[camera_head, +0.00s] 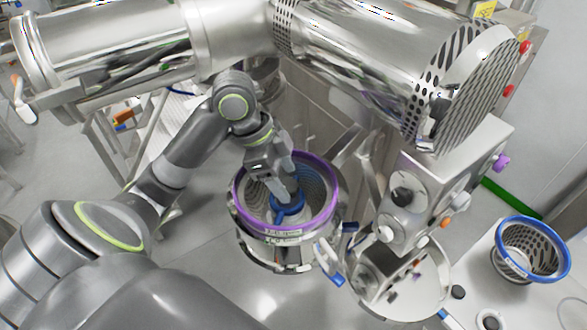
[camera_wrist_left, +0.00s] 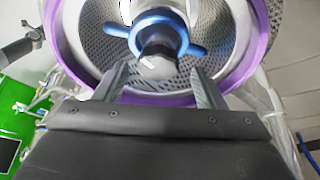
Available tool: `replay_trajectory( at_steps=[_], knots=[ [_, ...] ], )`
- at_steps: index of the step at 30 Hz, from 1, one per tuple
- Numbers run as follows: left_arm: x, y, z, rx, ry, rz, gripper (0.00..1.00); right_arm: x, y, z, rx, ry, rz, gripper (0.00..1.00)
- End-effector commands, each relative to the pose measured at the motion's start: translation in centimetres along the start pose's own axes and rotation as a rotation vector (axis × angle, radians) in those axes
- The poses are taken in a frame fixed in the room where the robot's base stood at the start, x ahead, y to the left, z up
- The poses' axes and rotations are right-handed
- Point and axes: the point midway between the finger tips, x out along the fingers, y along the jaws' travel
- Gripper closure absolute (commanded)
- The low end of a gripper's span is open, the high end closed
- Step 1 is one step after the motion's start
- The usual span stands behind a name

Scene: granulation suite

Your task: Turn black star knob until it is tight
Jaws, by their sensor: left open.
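A dark knob (camera_wrist_left: 157,42) stands at the centre of a blue-armed part (camera_wrist_left: 188,48) inside a purple-rimmed perforated bowl (camera_wrist_left: 254,62). Its star shape is not clear. In the head view the blue part (camera_head: 291,213) and the purple rim (camera_head: 236,207) show, while my left gripper hides most of the knob. My left gripper (camera_head: 284,190) reaches down into the bowl from above. In the left wrist view its two fingers (camera_wrist_left: 158,78) are apart and empty, on either side of the knob's near end; I cannot tell whether they touch it. My right gripper is not in view.
A large steel cylinder (camera_head: 350,45) crosses above the bowl. A steel control housing (camera_head: 420,195) with dark and pale knobs stands right of it. A blue-rimmed perforated basket (camera_head: 530,250) sits on a pale table at the right. Grey floor shows at the lower left of the bowl.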

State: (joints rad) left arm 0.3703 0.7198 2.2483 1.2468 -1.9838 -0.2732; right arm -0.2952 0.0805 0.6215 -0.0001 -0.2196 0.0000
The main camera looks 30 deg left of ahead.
Motion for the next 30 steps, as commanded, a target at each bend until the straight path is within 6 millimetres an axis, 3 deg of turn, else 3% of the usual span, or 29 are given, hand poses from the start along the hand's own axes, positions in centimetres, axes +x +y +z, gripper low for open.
replay_trajectory(
  at_steps=[13, 23, 30],
  knots=[
    [0.70, 0.51, 0.36, 0.002, 0.001, 0.000, 0.38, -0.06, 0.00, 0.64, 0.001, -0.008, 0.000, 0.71],
    [0.68, 0.49, 0.35, 0.001, 0.001, 0.000, 0.81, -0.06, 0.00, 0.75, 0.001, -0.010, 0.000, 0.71],
    [0.70, 0.37, 0.34, 0.079, 0.000, 0.033, 0.81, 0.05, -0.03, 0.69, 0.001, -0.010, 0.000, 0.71]
  ],
)
